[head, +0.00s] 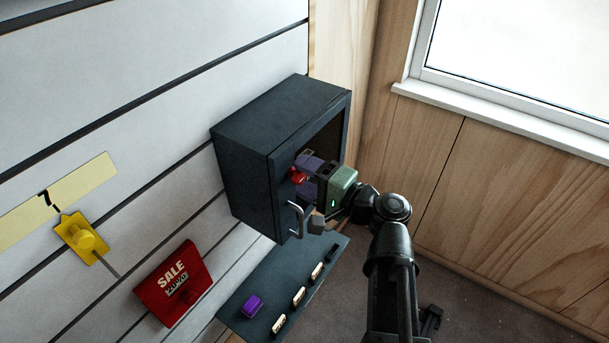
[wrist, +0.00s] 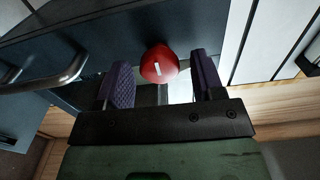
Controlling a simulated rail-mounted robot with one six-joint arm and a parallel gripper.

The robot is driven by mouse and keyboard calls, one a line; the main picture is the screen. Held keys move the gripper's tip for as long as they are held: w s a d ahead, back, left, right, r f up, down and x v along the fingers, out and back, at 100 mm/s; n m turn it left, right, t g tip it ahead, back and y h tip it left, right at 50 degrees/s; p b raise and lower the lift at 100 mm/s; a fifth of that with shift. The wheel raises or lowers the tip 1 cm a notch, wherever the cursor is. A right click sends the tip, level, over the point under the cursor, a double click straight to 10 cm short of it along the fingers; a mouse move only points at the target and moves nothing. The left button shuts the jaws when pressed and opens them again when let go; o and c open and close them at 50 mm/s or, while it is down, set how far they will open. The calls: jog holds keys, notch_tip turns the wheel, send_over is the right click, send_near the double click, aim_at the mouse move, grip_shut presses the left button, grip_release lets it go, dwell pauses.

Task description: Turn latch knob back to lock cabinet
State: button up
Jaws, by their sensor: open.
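The dark cabinet (head: 242,165) is fixed to the slatted wall, and its front faces my arm. A red latch knob (head: 298,176) with a white mark sits on the cabinet front. The knob also shows in the wrist view (wrist: 158,65), just beyond and between my purple finger pads. My gripper (head: 309,176) is open at the knob, with one pad on each side of it. In the wrist view my gripper (wrist: 160,85) has a visible gap around the knob. A curved metal handle (head: 296,217) is on the cabinet front, and it shows at the left in the wrist view (wrist: 50,75).
Below the cabinet is a dark shelf (head: 262,289) with a purple block (head: 252,306) and several small pale pieces. A red SALE sign (head: 172,283) and a yellow holder (head: 82,238) are on the wall at left. A window (head: 520,55) is at upper right.

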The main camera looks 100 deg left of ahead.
jog(key=v, duration=1)
jog(key=shift+w+d, duration=0.1)
jog(key=shift+d, duration=0.05)
